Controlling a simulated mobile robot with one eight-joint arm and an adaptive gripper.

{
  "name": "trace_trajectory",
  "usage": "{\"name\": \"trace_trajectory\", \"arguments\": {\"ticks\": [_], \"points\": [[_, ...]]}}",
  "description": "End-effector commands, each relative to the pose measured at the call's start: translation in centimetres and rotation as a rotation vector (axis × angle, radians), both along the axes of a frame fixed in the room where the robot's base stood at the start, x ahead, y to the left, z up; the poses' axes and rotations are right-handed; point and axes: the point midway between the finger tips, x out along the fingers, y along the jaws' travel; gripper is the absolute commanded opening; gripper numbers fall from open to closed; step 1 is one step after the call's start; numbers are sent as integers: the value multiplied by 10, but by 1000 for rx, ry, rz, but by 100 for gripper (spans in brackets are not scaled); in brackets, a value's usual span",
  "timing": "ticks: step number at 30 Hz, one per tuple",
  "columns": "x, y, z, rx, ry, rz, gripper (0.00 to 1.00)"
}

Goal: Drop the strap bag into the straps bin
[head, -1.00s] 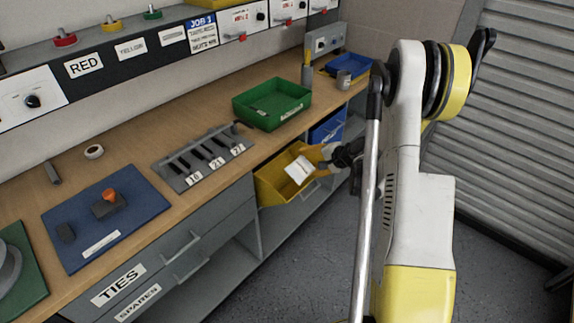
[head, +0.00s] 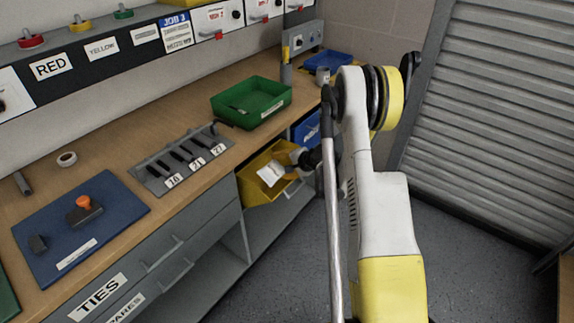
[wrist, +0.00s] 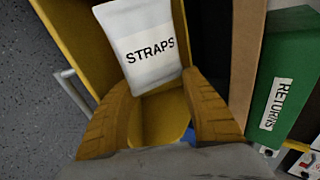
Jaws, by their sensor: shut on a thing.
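The strap bag (wrist: 143,50) is a white packet printed STRAPS. In the wrist view it sits at the tips of my gripper (wrist: 158,84), whose two ridged yellow-brown fingers are shut on its lower end. In the head view the bag (head: 270,174) is over the opening of the yellow bin (head: 258,193) below the bench front. My gripper (head: 287,164) is small and partly hidden by my arm there. The bin's yellow wall also shows in the wrist view (wrist: 64,22) beside and under the bag. No label on the bin is readable.
A green RETURNS tray (head: 252,115) stands on the bench above the bin; it is at the right in the wrist view (wrist: 290,75). A blue bin (head: 308,130) is beside the yellow one. A slotted rack (head: 182,160) and a blue mat (head: 80,232) lie on the bench.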

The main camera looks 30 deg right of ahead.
Motion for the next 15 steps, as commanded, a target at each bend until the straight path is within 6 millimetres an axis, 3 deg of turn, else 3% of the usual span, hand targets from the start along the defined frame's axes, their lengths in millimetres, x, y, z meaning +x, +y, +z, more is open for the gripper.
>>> {"name": "trace_trajectory", "arguments": {"ticks": [15], "points": [[42, 16, -47, 0, 0, 1, 20]]}}
